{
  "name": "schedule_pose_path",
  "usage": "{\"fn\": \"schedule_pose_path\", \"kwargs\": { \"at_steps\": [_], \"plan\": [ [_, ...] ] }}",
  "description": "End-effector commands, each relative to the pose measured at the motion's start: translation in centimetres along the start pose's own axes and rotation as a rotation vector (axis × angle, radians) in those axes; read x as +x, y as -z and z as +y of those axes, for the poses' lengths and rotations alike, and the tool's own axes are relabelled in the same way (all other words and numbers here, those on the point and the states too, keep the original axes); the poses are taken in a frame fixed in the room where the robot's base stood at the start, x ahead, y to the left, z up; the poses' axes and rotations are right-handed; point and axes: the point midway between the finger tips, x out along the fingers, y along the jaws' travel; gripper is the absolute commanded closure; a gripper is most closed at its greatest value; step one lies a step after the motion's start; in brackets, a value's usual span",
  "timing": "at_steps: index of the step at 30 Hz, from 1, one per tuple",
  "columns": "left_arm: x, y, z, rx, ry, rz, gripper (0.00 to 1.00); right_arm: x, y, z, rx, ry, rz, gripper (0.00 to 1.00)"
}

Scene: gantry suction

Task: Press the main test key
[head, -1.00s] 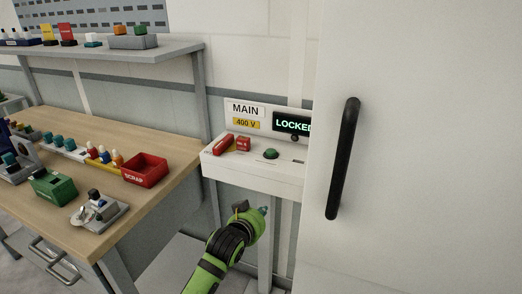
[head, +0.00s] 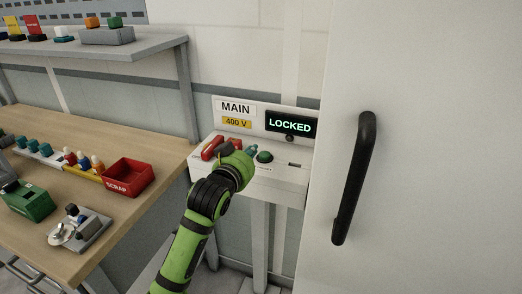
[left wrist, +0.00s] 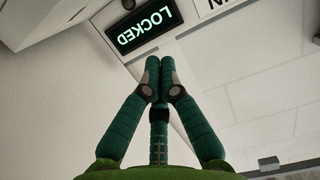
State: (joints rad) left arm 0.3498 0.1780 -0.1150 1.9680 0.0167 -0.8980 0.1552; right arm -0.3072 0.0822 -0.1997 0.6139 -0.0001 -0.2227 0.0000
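The white MAIN 400 V panel (head: 280,177) stands against the wall and its display (head: 290,124) reads LOCKED. A round green button (head: 265,156) sits on its sloped top, with a red handle (head: 212,147) to the left. My left gripper (head: 250,150) is over the panel just left of the green button; I cannot tell whether it touches anything. In the left wrist view its teal fingers (left wrist: 160,80) meet at the tips with nothing seen between them. The LOCKED display also shows there (left wrist: 145,27). My right gripper is not in view.
A big white cabinet door with a black handle (head: 355,180) stands close on the right. On the left, a wooden bench (head: 150,150) holds a red SCRAP bin (head: 128,178), a green box (head: 27,201) and small parts, below a grey shelf (head: 100,55).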

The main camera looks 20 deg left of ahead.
Motion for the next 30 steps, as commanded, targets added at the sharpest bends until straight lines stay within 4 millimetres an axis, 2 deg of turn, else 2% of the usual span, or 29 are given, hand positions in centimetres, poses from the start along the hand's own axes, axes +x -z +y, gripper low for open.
{"fn": "schedule_pose_path", "kwargs": {
  "at_steps": [6,15,18,22,30],
  "plan": [
    [3.8,0.3,0.0,0.000,0.001,0.000,1.00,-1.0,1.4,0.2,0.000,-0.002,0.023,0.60],
    [8.4,0.2,0.0,0.001,0.000,-0.001,1.00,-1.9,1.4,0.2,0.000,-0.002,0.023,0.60],
    [8.7,-1.7,0.0,0.000,0.000,-0.006,1.00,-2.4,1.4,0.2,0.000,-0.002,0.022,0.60],
    [9.1,-3.0,0.0,0.000,0.000,-0.003,1.00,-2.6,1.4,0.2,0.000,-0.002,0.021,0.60],
    [9.2,-3.9,0.0,0.000,0.000,0.001,1.00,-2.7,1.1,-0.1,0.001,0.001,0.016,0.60]
  ]
}}
